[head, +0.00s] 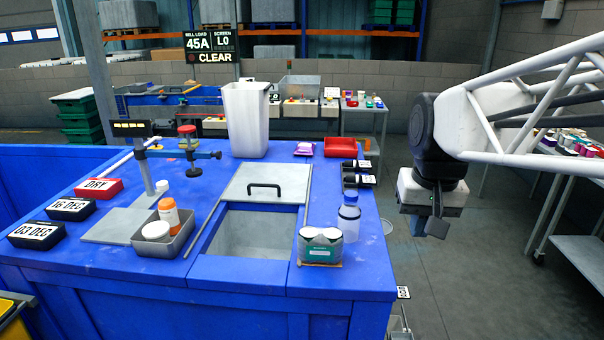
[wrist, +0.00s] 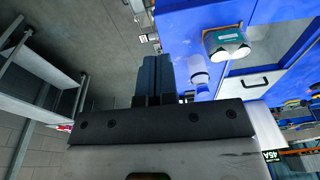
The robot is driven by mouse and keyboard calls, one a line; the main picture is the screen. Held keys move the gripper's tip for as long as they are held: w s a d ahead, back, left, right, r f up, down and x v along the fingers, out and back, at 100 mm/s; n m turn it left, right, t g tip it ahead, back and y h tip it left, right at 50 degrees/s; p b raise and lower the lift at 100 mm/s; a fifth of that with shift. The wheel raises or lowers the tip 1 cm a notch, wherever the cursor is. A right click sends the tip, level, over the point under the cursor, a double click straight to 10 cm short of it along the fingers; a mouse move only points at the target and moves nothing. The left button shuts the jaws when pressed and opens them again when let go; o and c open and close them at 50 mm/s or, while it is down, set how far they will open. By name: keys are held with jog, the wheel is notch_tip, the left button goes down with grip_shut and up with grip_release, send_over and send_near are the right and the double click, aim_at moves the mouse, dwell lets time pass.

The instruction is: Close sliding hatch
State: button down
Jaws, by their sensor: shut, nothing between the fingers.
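The sliding hatch (head: 267,184) is a pale grey panel with a black bar handle (head: 264,187) on top. It lies over the far part of a rectangular opening in the blue table, between two metal rails. The near part of the opening (head: 252,232) is uncovered and shows a grey interior. My gripper (head: 437,228) hangs off the right side of the table, above the floor and apart from the hatch. Its fingers are together and empty. They also show in the wrist view (wrist: 152,78), with part of the opening at the upper right.
Right of the opening stand a wrapped pack of cans (head: 321,246) and a clear bottle with a blue cap (head: 348,217). Left is a metal tray (head: 174,245) with two containers. A tall white bin (head: 246,120) stands behind the hatch.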

jog(key=w+a+r+g, duration=0.15)
jog(key=w+a, duration=0.35)
jog(key=w, duration=0.7)
jog(key=w+a+r+g, duration=0.1)
jog(key=w+a+r, duration=0.3)
jog(key=w, duration=0.9)
jog(key=w+a+r+g, duration=0.1)
jog(key=w+a, duration=0.6)
jog(key=w, duration=0.5)
jog(key=w+a+f+g, duration=0.1)
jog(key=w+a+f, duration=0.8)
jog(key=w+a, duration=0.2)
jog(key=w+a+f+g, duration=0.2)
jog(key=w+a+f, duration=0.7)
jog(key=w+a, duration=0.3)
jog(key=shift+w+a+f, duration=0.15)
jog(key=shift+w+a, duration=0.15)
jog(key=shift+w, duration=0.45)
jog(key=shift+f, duration=0.15)
